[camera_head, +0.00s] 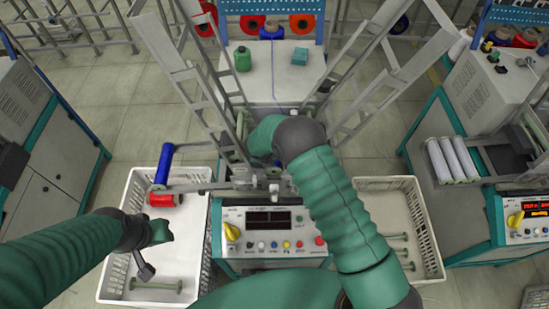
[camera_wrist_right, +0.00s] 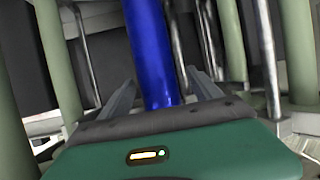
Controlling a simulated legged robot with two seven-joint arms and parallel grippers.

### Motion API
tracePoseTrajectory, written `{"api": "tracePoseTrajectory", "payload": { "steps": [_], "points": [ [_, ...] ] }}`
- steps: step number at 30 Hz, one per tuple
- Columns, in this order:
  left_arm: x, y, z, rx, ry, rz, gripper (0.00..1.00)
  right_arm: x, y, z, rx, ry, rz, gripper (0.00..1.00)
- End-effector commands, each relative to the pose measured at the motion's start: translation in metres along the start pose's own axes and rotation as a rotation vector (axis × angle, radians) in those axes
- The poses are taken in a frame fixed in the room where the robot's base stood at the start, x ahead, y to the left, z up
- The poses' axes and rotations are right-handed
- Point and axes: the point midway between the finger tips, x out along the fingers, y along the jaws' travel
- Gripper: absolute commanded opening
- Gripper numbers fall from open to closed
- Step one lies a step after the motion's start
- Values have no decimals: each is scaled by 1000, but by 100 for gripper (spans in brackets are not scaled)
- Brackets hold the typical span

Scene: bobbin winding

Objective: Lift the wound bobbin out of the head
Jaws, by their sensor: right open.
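The wound blue bobbin (camera_wrist_right: 153,50) stands upright in the right wrist view, between pale green posts of the machine. My right gripper (camera_wrist_right: 160,90) is open, with one finger on each side of the blue bobbin; I cannot tell whether they touch it. In the head view my right arm reaches into the winding head (camera_head: 240,170) and hides this bobbin and the fingertips. My left gripper (camera_head: 146,268) hangs over the left white crate (camera_head: 108,262), apart from the winding head; its jaw opening is unclear.
A blue bobbin (camera_head: 163,165) and a red bobbin (camera_head: 165,200) lie at the left crate's far end, and a bare bobbin (camera_head: 155,285) lies near its front. The right crate (camera_head: 432,245) holds several bare bobbins. Tall metal frames (camera_head: 205,75) flank my right arm. The control panel (camera_head: 272,233) is in front.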

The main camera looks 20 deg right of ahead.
Motion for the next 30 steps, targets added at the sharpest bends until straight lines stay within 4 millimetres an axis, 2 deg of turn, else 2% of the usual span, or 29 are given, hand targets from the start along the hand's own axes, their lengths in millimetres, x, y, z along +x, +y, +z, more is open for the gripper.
{"api": "tracePoseTrajectory", "payload": {
  "steps": [4, 11, 28, 30],
  "points": [
    [-1, 0, 0, 0, 0, 0, 36, 10, 0, 0, 0, 0, 0, 73],
    [-1, 0, 0, 0, 0, 0, 36, 11, 0, 0, 0, 0, 0, 73],
    [-1, 0, 0, 0, 0, 0, 36, 11, -1, 0, 0, 0, -1, 0],
    [-1, 0, 0, 0, 0, 0, 36, 11, -1, 1, 1, -1, -1, 0]
  ]
}}
